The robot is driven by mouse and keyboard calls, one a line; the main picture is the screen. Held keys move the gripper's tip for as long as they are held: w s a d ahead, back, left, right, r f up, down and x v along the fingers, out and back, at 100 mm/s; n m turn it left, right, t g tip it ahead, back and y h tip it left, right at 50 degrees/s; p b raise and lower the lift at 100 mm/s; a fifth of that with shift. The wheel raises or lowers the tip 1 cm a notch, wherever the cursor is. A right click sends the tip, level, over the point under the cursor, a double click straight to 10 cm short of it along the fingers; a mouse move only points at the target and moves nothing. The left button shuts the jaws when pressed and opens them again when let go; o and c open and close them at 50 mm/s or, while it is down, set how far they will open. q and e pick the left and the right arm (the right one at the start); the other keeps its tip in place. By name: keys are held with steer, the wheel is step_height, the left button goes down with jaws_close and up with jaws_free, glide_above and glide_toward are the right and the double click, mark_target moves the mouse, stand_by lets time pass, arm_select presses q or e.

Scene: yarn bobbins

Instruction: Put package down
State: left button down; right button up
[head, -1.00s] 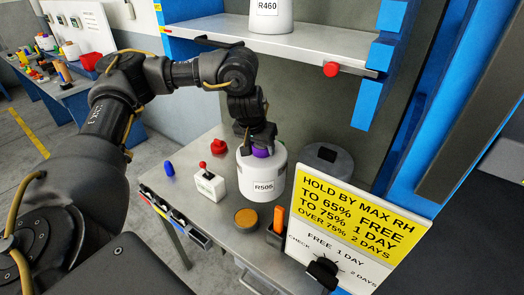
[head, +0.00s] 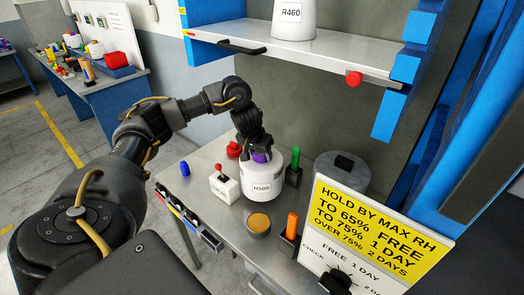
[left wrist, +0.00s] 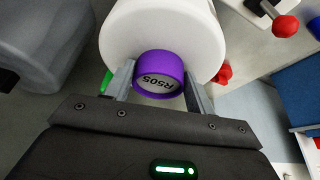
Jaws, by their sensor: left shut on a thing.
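A white bobbin (head: 262,183) labelled R505 is upright over the worktable (head: 214,160), between the joystick box and a green item. I cannot tell whether its base touches the tabletop. Its purple top (head: 260,157) carries the same label in the left wrist view (left wrist: 158,75). My left gripper (head: 259,152) comes from above and is shut on this purple top, one finger on each side, as the left wrist view (left wrist: 160,88) shows. My right gripper is not in view.
A white box with a red joystick (head: 221,182) stands left of the bobbin. An orange-topped dish (head: 258,223), an orange-handled item (head: 291,226) and a yellow sign (head: 375,225) are in front. A green item (head: 295,160) and grey canister (head: 341,172) stand right. A shelf (head: 300,45) hangs above.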

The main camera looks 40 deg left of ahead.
mark_target(258, 160)
arm_select(q)
steer(key=shift+w, duration=0.1)
steer(key=shift+a+f, duration=0.2)
steer(key=shift+f, duration=0.4)
steer(key=shift+a+f, duration=0.15)
steer(key=shift+f, duration=1.2)
steer(key=c, duration=0.8)
jaws_free()
steer(key=shift+f, duration=0.2)
steer(key=o, duration=0.3)
steer(key=shift+r, duration=0.1)
